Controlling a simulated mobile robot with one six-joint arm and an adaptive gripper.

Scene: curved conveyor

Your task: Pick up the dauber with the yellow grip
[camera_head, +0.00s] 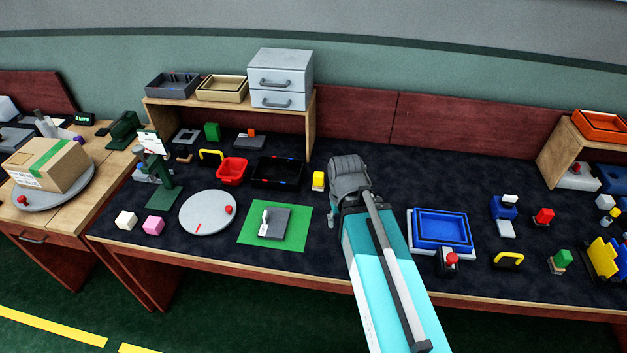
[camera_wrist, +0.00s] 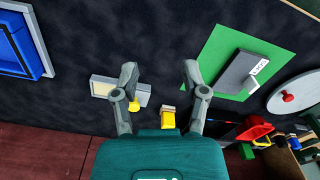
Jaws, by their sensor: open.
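The dauber with the yellow grip (camera_head: 318,182) stands on the dark bench top, just left of my gripper in the head view. It has a small pale base. In the wrist view a yellow block with a tan end, which looks like this dauber (camera_wrist: 168,120), lies between my fingers, nearer the palm than the fingertips. My gripper (camera_head: 348,183) is over the bench with its fingers spread and empty; both fingers also show in the wrist view (camera_wrist: 160,74). I cannot tell the exact height of the fingers above the bench.
A pale plate with a yellow knob (camera_wrist: 133,104) is partly behind my left finger in the wrist view. A green mat (camera_head: 302,241) with a grey block lies left of my arm, a blue tray (camera_head: 411,222) right. A black bin (camera_head: 254,177) stands left of the dauber.

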